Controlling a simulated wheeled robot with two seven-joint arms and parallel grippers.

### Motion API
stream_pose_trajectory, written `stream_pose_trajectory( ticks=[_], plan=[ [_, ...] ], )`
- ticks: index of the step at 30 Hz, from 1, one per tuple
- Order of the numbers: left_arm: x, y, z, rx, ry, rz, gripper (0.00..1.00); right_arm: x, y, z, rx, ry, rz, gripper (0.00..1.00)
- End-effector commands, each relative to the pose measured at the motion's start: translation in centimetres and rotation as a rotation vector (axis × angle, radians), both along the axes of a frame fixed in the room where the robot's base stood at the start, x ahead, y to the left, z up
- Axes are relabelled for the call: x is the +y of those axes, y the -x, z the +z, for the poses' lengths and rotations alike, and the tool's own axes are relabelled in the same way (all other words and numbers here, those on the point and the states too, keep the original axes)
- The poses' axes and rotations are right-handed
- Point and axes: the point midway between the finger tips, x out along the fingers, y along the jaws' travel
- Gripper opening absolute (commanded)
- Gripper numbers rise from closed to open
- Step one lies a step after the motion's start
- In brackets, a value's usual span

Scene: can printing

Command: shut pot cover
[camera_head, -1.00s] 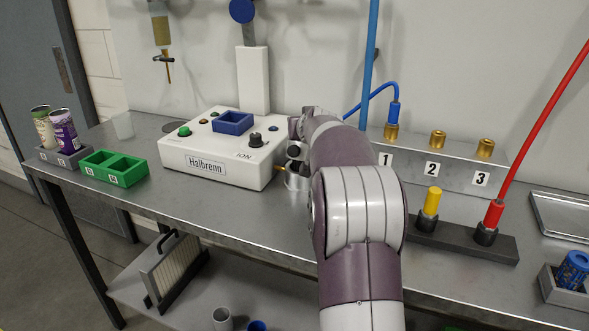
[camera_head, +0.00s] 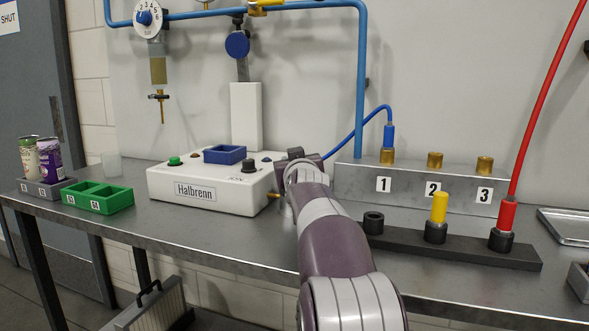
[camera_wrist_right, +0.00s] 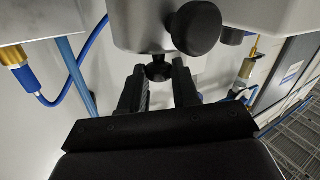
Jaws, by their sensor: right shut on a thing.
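In the right wrist view, which looks turned over, a pale grey rounded pot body (camera_wrist_right: 140,25) fills the top middle. A small dark cover knob (camera_wrist_right: 158,73) sticks out of it between the black fingertips of my right gripper (camera_wrist_right: 159,66). The gripper is shut on that knob. A large round black knob (camera_wrist_right: 195,28) sits close beside it. In the head view my right gripper (camera_head: 296,155) is at the right end of the white Halbrenn machine (camera_head: 215,195). My arm hides the pot there. My left gripper is not in view.
A blue hose (camera_head: 388,135) plugs into the numbered metal block (camera_head: 350,185) at right. A dark rail (camera_head: 410,243) holds yellow and red plugs. A green tray (camera_head: 98,198) and a grey can holder (camera_head: 45,188) stand left. The bench front is mostly clear.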

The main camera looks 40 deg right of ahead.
Motion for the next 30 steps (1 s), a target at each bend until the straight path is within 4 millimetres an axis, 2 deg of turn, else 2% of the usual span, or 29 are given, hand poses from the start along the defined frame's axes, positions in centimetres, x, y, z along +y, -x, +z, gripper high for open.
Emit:
stream_pose_trajectory(
  ticks=[7, 8, 9, 10, 21, 26, 30],
  plan=[
    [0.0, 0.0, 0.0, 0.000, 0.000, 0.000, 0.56, 0.0, 0.0, -0.3, 0.007, -0.005, 0.001, 0.00],
    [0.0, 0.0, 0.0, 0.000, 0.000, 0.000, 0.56, 0.0, 0.0, -0.4, 0.007, -0.005, 0.001, 0.40],
    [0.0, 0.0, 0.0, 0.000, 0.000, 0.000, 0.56, 0.0, 0.0, -0.4, 0.007, -0.005, 0.001, 0.53],
    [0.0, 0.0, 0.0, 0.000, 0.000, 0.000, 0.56, 0.0, 0.0, -0.3, 0.007, -0.005, 0.001, 0.55],
    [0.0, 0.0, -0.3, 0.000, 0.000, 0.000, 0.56, 0.4, 0.6, -0.2, 0.003, -0.002, 0.000, 0.55],
    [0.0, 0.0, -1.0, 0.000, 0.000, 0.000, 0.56, 2.3, 3.2, 0.0, 0.000, -0.001, 0.000, 0.55],
    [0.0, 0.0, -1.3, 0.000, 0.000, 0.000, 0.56, 4.6, 6.3, 0.2, 0.001, -0.002, 0.001, 0.55]
  ],
)
